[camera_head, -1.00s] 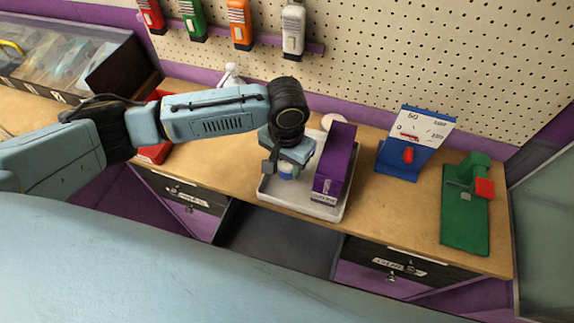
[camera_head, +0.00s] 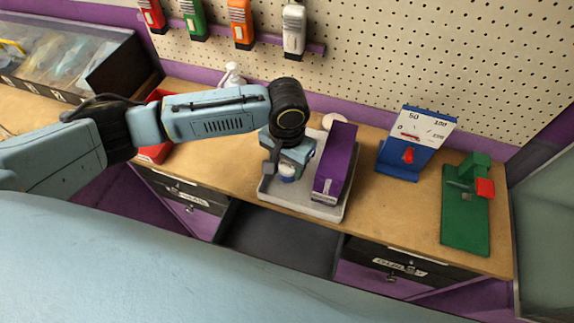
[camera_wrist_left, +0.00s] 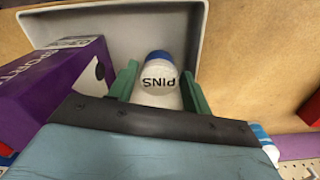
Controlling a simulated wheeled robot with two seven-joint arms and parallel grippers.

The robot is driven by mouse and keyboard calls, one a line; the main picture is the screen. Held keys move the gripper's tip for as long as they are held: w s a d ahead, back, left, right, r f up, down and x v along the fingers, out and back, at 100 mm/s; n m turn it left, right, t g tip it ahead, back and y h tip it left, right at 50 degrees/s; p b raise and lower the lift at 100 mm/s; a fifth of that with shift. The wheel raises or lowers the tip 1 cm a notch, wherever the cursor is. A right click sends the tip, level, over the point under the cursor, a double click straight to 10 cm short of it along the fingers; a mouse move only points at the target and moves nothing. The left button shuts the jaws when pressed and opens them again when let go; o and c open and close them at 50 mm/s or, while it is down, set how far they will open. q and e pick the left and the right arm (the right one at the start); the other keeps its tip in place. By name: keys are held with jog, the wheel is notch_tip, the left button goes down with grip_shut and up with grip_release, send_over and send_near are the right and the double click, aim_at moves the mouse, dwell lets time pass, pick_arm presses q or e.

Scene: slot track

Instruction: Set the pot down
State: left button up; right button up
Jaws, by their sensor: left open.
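The pot (camera_wrist_left: 158,82) is white with a blue lid and the word PINS on it. It stands over the pale grey tray (camera_wrist_left: 98,25), between the green fingers of my left gripper (camera_wrist_left: 158,88) in the left wrist view. The fingers are open, one on each side of the pot. In the head view the pot (camera_head: 288,172) shows just below my left gripper (camera_head: 283,167), inside the tray (camera_head: 302,211). Its base is hidden, so contact with the tray floor cannot be seen. My right gripper does not show.
A purple box (camera_head: 335,163) stands in the tray, right of the pot. A blue stand with a dial (camera_head: 413,140) and a green device (camera_head: 465,215) are further right. A red bin (camera_head: 155,152) is left. An open drawer (camera_head: 280,240) lies in front below the tray.

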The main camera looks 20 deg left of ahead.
aim_at(287, 167)
pick_arm(q)
notch_tip(287, 167, up, 11)
dwell(0.3)
jog(key=shift+f, duration=0.1)
